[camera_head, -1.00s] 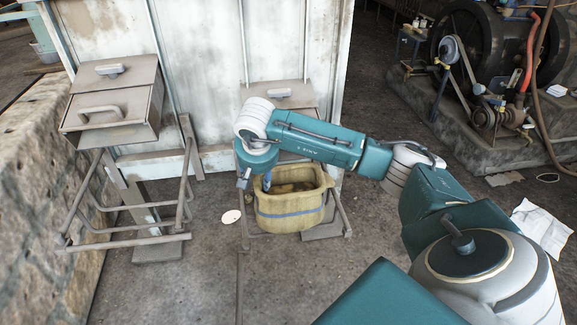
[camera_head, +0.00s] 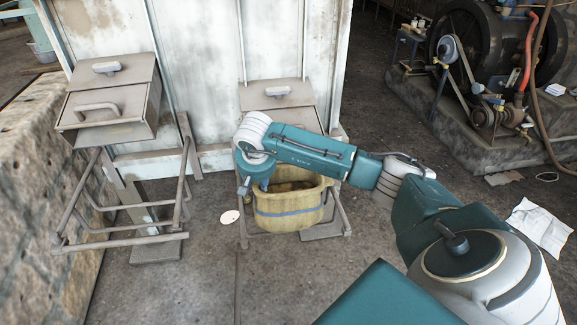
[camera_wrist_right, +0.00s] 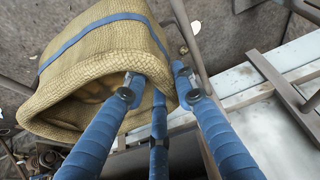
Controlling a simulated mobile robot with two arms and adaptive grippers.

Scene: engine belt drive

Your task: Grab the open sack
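The open sack (camera_head: 288,220) is tan and woven with a blue band. It stands upright in front of the right-hand metal box in the head view, its dark mouth partly hidden by my right arm. My right gripper (camera_head: 262,186) is mostly hidden at the sack's left rim, where a bit of blue finger shows. In the right wrist view, its blue fingers (camera_wrist_right: 158,85) are spread apart around the rim of the sack (camera_wrist_right: 95,50). One finger overlaps the mouth side and another lies outside. Firm contact cannot be seen. My left gripper is not in view.
The sack rests at a low metal frame (camera_head: 333,218) below a metal box (camera_head: 280,98). A similar box (camera_head: 110,105) stands to the left beside a stone wall (camera_head: 40,190). An engine (camera_head: 480,60) is at the right. The floor in front is clear.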

